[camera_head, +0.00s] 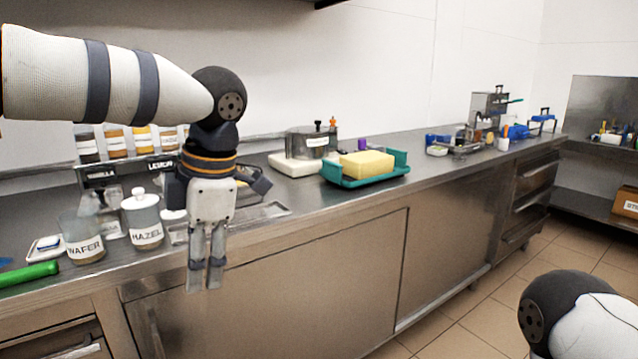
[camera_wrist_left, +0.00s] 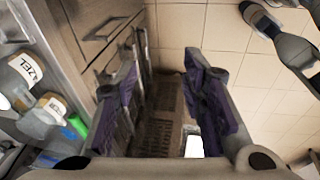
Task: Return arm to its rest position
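My left arm comes in from the left, and my left gripper (camera_head: 205,283) hangs down in front of the counter's front edge, fingers pointing to the floor. In the left wrist view the two purple-padded fingers of the left gripper (camera_wrist_left: 161,60) stand apart with nothing between them. The gripper is clear of the counter objects. Part of my right arm shows at the bottom right of the head view; its gripper is out of that picture. Grey and dark arm parts at the top right of the left wrist view show no clear gripper.
The steel counter (camera_head: 300,208) carries a WAFER jar (camera_head: 83,240), a HAZEL jar (camera_head: 143,222), a green cylindrical item (camera_head: 28,274) and a teal tray (camera_head: 402,160) with a yellow block (camera_head: 367,164). Tiled floor (camera_head: 470,335) lies open on the right.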

